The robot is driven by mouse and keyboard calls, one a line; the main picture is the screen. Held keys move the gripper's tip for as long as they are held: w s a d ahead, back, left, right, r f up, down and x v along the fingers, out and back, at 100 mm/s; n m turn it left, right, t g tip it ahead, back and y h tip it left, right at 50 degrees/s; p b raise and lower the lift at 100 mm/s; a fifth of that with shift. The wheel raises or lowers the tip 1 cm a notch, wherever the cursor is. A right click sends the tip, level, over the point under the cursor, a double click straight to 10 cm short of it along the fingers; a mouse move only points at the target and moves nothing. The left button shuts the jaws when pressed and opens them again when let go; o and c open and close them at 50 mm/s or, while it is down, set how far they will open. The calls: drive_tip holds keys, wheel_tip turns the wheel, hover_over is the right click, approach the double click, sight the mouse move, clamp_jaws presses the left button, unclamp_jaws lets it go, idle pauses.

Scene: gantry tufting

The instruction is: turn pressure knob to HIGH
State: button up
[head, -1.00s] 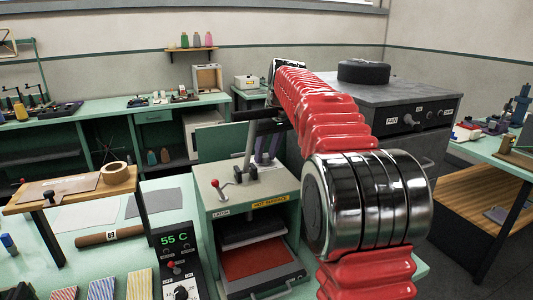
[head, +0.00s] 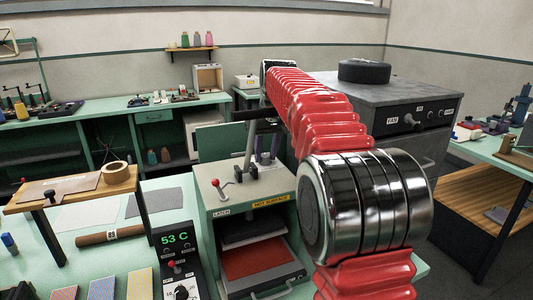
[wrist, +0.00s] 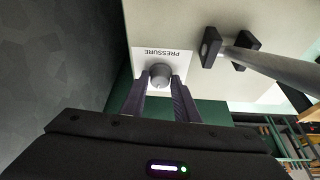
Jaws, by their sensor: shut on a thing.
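The pressure knob (wrist: 160,73) is a small round grey knob on a white plate marked PRESSURE (wrist: 160,54), upside down in the wrist view. My gripper (wrist: 160,86) has its two dark fingers on either side of the knob and is shut on it. The knob's pointer and the HIGH mark cannot be made out. In the head view the press (head: 248,207), with a red lower plate and a HOT SURFACE label, stands in front of my arm. My gripper and the knob are hidden there behind the press.
A metal lever or post with dark brackets (wrist: 238,55) stands close beside the knob in the wrist view. A red-knobbed latch lever (head: 217,184) is on the press top. A controller reading 53 C (head: 175,240) stands left of the press.

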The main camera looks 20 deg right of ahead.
drive_tip(key=shift+m+h, duration=0.7)
drive_tip(key=shift+m, duration=0.9)
drive_tip(key=o, duration=1)
